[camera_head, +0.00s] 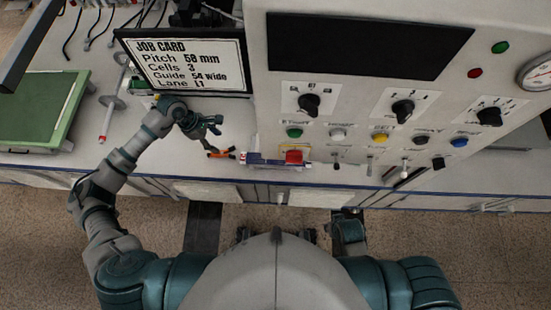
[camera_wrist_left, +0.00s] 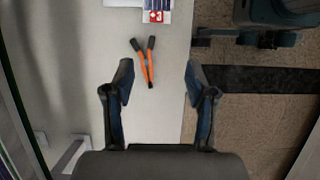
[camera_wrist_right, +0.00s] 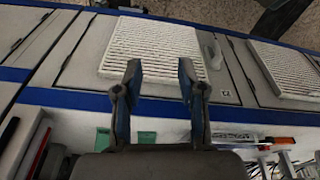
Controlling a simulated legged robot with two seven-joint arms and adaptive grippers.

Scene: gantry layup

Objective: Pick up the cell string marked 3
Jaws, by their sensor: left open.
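The cell string marked 3 (camera_head: 262,160) is a short blue and white strip on the counter near its front edge. In the left wrist view its end (camera_wrist_left: 155,14), with a red and white label reading 3, shows at the top edge; the rest is cut off. My left gripper (camera_head: 217,125) is open and empty above the counter, to the left of the string. In the left wrist view its spread fingers (camera_wrist_left: 158,78) are apart from the string. My right gripper (camera_wrist_right: 160,74) is open and empty in the right wrist view, over white slatted panels.
Orange-handled pliers (camera_wrist_left: 145,62) lie between my left gripper and the string. The control panel (camera_head: 365,65) rises behind; a job card screen (camera_head: 185,65) and green tray (camera_head: 38,110) are left.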

